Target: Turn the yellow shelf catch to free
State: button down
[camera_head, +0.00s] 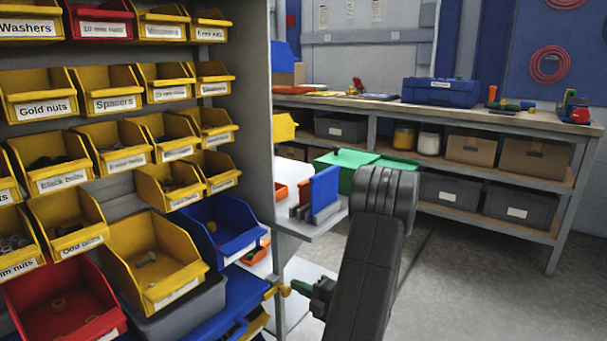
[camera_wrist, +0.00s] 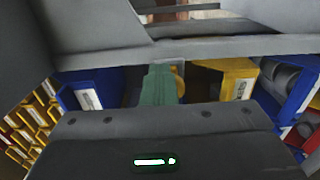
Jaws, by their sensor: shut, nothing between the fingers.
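The yellow shelf catch (camera_head: 273,291) is low at the right edge of the bin rack in the head view. In the wrist view a small yellow piece (camera_wrist: 179,80), likely the catch, shows just right of my fingers and is partly hidden behind them. My gripper (camera_head: 299,287) has green fingers and sits immediately right of the catch, at about its height. In the wrist view the green fingers (camera_wrist: 158,86) are together and hold nothing. I cannot tell whether they touch the catch. The catch's exact turn position is not clear.
Yellow bins (camera_head: 152,262), a red bin (camera_head: 66,300) and a blue bin (camera_head: 218,226) fill the rack beside the catch. A side shelf (camera_head: 326,219) with a blue panel stands above my gripper. A workbench (camera_head: 440,112) is behind; open floor lies to the right.

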jog(key=shift+f+p, duration=0.65)
jog(key=shift+p, duration=0.85)
jog(key=shift+s+a+f+p, duration=0.1)
jog(key=shift+f+p, duration=0.4)
jog(key=shift+p, duration=0.15)
jog(key=p+v, duration=0.1)
jog(key=v, duration=0.5)
jog(key=shift+w+d, duration=0.25)
jog(key=shift+w, duration=0.05)
jog(key=shift+f, duration=0.15)
